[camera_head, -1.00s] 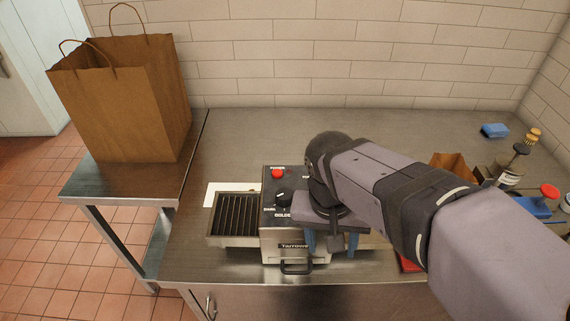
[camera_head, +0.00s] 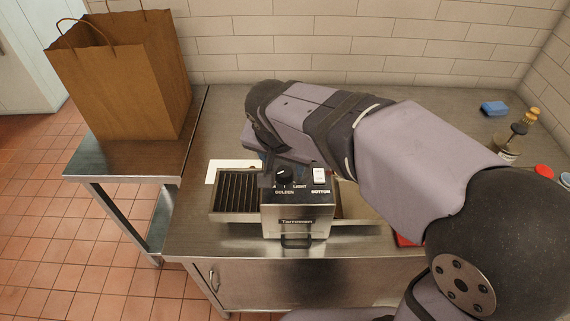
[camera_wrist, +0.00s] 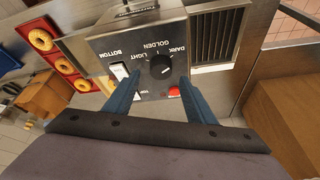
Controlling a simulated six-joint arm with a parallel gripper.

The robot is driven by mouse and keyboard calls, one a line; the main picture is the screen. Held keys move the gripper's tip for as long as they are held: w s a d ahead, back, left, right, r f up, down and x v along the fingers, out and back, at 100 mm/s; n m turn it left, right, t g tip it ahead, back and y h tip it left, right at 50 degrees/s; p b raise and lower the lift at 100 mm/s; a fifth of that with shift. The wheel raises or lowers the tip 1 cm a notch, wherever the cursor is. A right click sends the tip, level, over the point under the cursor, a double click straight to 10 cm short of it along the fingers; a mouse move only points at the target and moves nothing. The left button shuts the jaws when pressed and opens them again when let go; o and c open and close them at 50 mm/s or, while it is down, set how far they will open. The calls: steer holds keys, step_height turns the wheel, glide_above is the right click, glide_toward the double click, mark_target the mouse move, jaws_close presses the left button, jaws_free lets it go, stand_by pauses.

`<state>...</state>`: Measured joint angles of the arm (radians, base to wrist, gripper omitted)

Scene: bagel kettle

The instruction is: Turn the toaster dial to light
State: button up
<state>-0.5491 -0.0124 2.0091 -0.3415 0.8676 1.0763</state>
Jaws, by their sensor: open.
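The toaster (camera_head: 297,215) is a steel box with a dark top panel. Its black dial (camera_wrist: 160,67) shows in the wrist view near DARK, LIGHT and GOLDEN labels, which appear upside down. The dial's pale mark seems to point to the lower right there, away from the labels. The dial also shows in the head view (camera_head: 284,174). My gripper (camera_wrist: 157,79) is open, its blue fingers apart on either side of the dial. I cannot tell whether they touch it. In the head view my wrist hides the panel's back part.
A white rocker switch (camera_wrist: 121,71) is close to one finger, and a red button (camera_wrist: 174,91) lies between the fingers. A slatted rack (camera_head: 238,192) adjoins the toaster. A red tray of bagels (camera_wrist: 62,66) lies on its other side. A paper bag (camera_head: 120,80) stands at left.

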mark_target(285, 170)
steer(key=shift+p+x, duration=0.35)
steer(key=shift+x, duration=1.4)
steer(key=shift+c, duration=0.3)
steer(key=c, duration=1)
